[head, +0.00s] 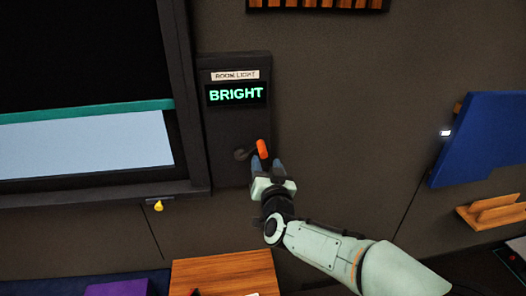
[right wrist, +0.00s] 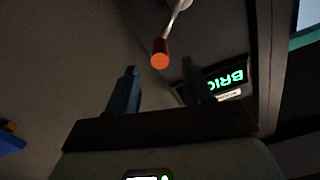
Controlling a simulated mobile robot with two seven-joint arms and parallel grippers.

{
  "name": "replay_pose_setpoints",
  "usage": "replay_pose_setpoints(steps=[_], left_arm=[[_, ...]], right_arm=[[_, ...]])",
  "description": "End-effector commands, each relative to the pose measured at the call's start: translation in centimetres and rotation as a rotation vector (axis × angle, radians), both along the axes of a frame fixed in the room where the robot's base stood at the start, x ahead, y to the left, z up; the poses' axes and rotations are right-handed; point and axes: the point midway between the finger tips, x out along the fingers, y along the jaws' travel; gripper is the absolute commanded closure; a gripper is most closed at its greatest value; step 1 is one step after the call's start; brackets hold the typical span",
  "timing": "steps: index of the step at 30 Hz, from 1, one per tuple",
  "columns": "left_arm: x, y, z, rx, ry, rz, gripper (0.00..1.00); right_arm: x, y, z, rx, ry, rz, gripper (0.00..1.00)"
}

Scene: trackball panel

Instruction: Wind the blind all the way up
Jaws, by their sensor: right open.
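The blind (head: 80,50) is a dark sheet with a teal bottom bar (head: 90,111). It covers the upper part of the window, and a pale blue pane (head: 90,146) shows below the bar. On the dark panel right of the window is a small crank (head: 243,154) with an orange handle (head: 262,148). My right gripper (head: 268,168) is open, just below the handle. In the right wrist view the orange handle (right wrist: 160,54) lies ahead of the two blue fingers (right wrist: 157,88), apparently not gripped. My left gripper is not in view.
The panel's display (head: 236,94) reads BRIGHT under a ROOM LIGHT label. A yellow knob (head: 158,206) hangs below the window frame. A blue board (head: 485,140) and a wooden ledge (head: 490,211) are on the right wall. A wooden surface (head: 220,272) is below.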

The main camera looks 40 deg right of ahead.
Motion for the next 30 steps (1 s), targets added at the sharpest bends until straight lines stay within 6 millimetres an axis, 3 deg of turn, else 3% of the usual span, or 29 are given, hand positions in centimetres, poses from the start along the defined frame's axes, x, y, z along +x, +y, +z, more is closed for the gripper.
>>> replay_pose_setpoints(steps=[3, 9, 21, 22, 26, 27, 30], left_arm=[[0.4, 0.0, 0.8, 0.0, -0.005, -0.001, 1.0], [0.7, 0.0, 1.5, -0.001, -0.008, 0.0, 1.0], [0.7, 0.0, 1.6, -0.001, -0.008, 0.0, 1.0], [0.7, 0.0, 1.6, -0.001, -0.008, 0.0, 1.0], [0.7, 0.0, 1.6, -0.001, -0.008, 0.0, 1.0], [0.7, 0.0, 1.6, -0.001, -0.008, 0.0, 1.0], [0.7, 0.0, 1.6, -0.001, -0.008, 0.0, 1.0]], right_arm=[[2.1, -1.2, 0.1, 0.005, 0.0, -0.001, 0.49], [4.2, -2.3, 0.1, 0.002, -0.001, 0.0, 0.49], [4.9, -2.7, 0.0, 0.001, 0.0, 0.0, 0.49], [4.9, -2.7, 0.0, 0.001, 0.0, 0.0, 0.53], [4.9, -2.7, 0.0, 0.001, 0.0, 0.0, 0.95], [4.9, -2.7, 0.0, 0.001, 0.0, 0.0, 1.0], [4.9, -2.7, 0.0, 0.001, 0.0, 0.0, 1.0]])
